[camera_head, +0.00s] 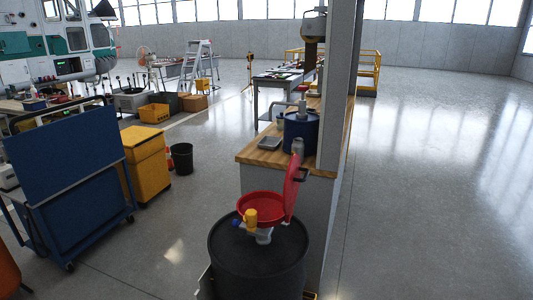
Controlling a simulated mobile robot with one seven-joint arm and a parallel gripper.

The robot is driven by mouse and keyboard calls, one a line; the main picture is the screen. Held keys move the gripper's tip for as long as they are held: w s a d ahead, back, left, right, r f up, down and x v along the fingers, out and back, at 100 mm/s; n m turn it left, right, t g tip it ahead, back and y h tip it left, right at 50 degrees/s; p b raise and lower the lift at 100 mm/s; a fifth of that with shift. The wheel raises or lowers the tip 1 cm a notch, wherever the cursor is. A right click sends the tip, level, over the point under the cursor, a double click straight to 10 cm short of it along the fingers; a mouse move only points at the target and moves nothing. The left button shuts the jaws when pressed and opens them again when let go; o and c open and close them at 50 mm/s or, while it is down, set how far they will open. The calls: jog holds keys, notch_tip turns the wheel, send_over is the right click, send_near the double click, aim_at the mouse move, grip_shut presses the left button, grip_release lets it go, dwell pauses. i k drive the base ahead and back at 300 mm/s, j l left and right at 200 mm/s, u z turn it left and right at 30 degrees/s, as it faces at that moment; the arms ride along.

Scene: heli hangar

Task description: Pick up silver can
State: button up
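A small silver-grey can (298,146) stands upright near the front right of the wooden workbench top (256,157). It is beside the blue drum-shaped container (300,131) and just behind the raised red lid (291,190), which appears to hide its lower part. My gripper is not in view, so its state does not show.
A black drum (258,268) with a red basin (262,207) stands before the bench. A grey pillar (340,90) rises at the bench's right. A blue cart (65,165) and yellow cabinet (146,160) stand left. Floor (430,180) at right is clear.

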aim_at(298, 145)
jog(key=i+l+u, duration=0.15)
jog(key=l+u, duration=0.15)
jog(key=u, duration=0.15)
jog(key=i+l+u, duration=0.1)
jog(key=l+u, duration=0.35)
jog(key=i+l+u, duration=0.1)
jog(key=l+u, duration=0.3)
jog(key=l, duration=0.5)
jog(key=l+u, duration=0.2)
jog(key=l, duration=1.8)
jog(key=k+l, duration=0.15)
jog(key=l, duration=0.9)
jog(key=i+j, duration=0.15)
jog(key=i, duration=0.3)
